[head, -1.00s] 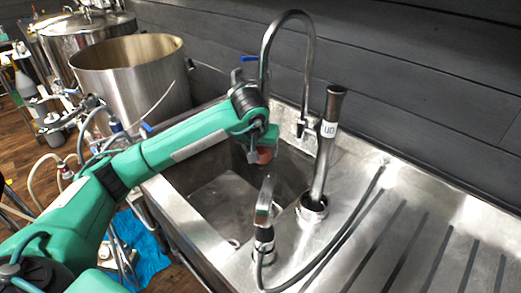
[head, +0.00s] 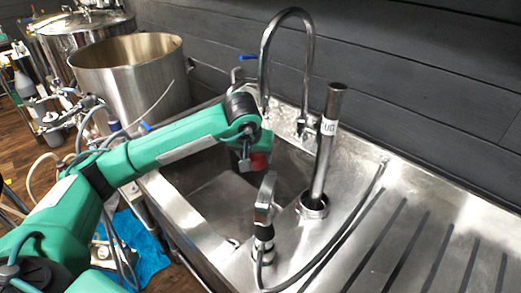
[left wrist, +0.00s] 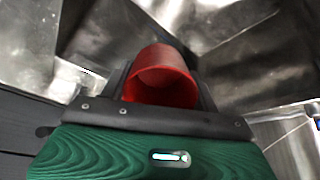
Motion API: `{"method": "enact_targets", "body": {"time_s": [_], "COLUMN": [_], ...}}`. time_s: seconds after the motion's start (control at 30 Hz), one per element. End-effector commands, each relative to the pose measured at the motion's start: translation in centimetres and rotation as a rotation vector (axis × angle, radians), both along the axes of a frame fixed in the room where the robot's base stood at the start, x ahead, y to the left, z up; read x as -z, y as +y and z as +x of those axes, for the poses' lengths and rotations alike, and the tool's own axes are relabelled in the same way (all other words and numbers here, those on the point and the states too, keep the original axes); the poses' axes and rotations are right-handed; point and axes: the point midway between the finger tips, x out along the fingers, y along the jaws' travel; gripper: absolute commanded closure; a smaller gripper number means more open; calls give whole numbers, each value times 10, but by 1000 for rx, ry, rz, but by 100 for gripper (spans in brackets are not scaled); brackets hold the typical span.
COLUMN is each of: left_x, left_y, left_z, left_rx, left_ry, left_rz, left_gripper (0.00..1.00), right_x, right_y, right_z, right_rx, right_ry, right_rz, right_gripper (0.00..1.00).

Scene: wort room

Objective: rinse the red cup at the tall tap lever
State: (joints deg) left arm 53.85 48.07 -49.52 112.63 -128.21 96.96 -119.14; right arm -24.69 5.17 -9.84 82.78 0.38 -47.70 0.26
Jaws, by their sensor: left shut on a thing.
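My left gripper (head: 247,162) is shut on the red cup (head: 259,161) and holds it over the sink basin (head: 215,205). In the left wrist view the red cup (left wrist: 163,78) sits between the dark fingers, its open mouth towards the camera; it looks empty. The tall tap (head: 264,75) is a steel gooseneck at the back of the sink, with a blue-tipped lever (head: 249,57) on its left side. The cup is below and in front of this tap, apart from the lever. My right gripper is not in view.
A short tap (head: 264,212) and an upright steel pipe (head: 325,150) with a white label stand right of the basin, close to the cup. A ribbed drainboard (head: 425,240) lies at right. A large steel pot (head: 130,75) stands at back left.

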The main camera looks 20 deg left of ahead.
Motion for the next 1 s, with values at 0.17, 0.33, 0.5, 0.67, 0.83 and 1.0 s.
{"method": "enact_targets", "body": {"time_s": [0.17, 0.33, 0.5, 0.67, 0.83, 1.0], "left_x": [1, 1, 0, 0, 0, 0], "left_y": [4, 8, 11, 12, 12, 12], "left_z": [-14, -27, -39, -44, -44, -44], "left_rx": [0, 0, 0, 0, 0, 0], "left_ry": [-1, -1, -1, 0, 0, 0], "left_rz": [1, 1, 1, 1, 0, 0], "left_gripper": [61, 61, 61, 61, 61, 61], "right_x": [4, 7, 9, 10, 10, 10], "right_y": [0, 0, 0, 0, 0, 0], "right_z": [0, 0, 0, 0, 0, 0], "right_rx": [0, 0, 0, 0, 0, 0], "right_ry": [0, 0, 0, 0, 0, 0], "right_rz": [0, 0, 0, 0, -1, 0], "right_gripper": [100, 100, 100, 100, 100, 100]}}
